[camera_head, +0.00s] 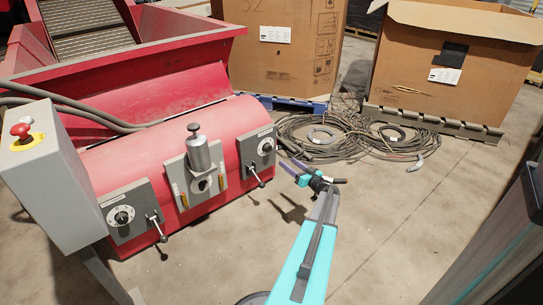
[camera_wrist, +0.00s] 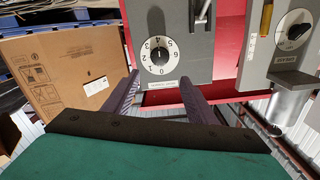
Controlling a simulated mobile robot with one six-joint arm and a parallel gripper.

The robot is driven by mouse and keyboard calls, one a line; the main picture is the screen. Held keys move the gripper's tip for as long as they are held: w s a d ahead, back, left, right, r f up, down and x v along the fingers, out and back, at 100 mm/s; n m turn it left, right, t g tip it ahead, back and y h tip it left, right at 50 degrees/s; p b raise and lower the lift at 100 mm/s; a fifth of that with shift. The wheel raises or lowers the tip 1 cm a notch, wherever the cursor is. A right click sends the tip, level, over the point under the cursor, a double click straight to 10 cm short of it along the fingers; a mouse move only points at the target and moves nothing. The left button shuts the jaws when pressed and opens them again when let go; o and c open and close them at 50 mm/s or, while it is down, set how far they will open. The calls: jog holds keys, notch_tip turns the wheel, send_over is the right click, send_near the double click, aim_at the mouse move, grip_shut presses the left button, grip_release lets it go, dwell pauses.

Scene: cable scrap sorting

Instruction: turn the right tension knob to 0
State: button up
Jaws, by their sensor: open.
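The right tension knob (camera_head: 266,146) is a round white dial on a grey plate at the right end of the red machine. In the wrist view, which looks upside down, the dial (camera_wrist: 159,55) shows digits around a dark centre, with 0 near the bottom. Which digit its pointer marks is too small to tell surely. My gripper (camera_head: 292,167) is open and empty, to the right of the knob plate. In the wrist view its two purple fingers (camera_wrist: 158,84) stand apart, one on each side below the dial, not touching it.
A lever (camera_head: 256,176) sticks out below the knob. A grey cylinder (camera_head: 198,152) stands on the middle plate, and another dial (camera_head: 121,216) is at the left. Cable coils (camera_head: 325,140) and cardboard boxes (camera_head: 285,60) stand behind.

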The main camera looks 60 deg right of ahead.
aim_at(270, 149)
dwell(0.4)
jog(key=b+x, duration=0.5)
jog(key=x, duration=0.7)
jog(key=shift+w+d+f, duration=0.15)
jog(key=shift+w+d, duration=0.05)
jog(key=shift+w, duration=0.05)
jog(key=shift+w+d+b, duration=0.15)
jog(key=shift+w+b, duration=0.2)
jog(key=shift+w, duration=0.15)
jog(key=c, duration=1.1)
